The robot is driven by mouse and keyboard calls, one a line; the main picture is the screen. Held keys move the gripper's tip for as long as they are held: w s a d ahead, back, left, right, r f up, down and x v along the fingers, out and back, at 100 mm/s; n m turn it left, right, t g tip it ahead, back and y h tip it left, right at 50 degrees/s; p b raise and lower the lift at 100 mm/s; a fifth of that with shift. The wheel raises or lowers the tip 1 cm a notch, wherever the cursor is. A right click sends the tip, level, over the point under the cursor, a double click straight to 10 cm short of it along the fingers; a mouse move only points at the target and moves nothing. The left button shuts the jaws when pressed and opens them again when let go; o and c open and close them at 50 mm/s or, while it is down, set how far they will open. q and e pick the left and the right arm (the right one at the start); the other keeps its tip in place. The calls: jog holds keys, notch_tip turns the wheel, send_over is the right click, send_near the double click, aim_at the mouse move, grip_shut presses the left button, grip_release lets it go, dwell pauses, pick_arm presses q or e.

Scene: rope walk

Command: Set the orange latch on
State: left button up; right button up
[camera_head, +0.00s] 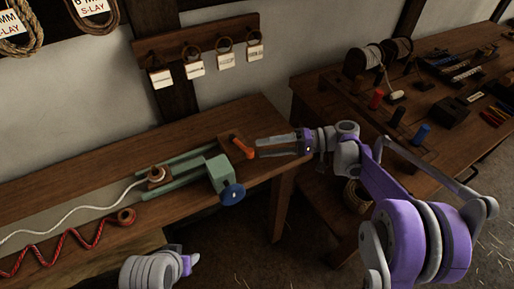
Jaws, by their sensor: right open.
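The orange latch (242,147) is a short bar on a dark wooden block at the right end of the long bench. It slants from upper left to lower right. My right gripper (258,149) comes in from the right, with its fingertips just beside the latch's lower right end. It is open, though the gap between its fingers hardly shows from here. I cannot tell if a finger touches the latch. Part of my left arm (152,270) shows at the bottom edge; its fingers do not show.
A green fixture (205,176) with a blue knob (232,194) stands just left of the latch. White rope (75,213) and red cord (70,243) lie on the bench. A second table (330,98) holds spools and tools. Tags hang from a wall rack (200,43).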

jog(key=d, duration=0.4)
jog(key=d+r, duration=0.1)
jog(key=d, duration=0.2)
jog(key=shift+w+d, duration=0.1)
jog(key=shift+w, duration=0.05)
pick_arm(q)
jog(key=shift+r, duration=0.35)
jog(key=shift+c, duration=0.2)
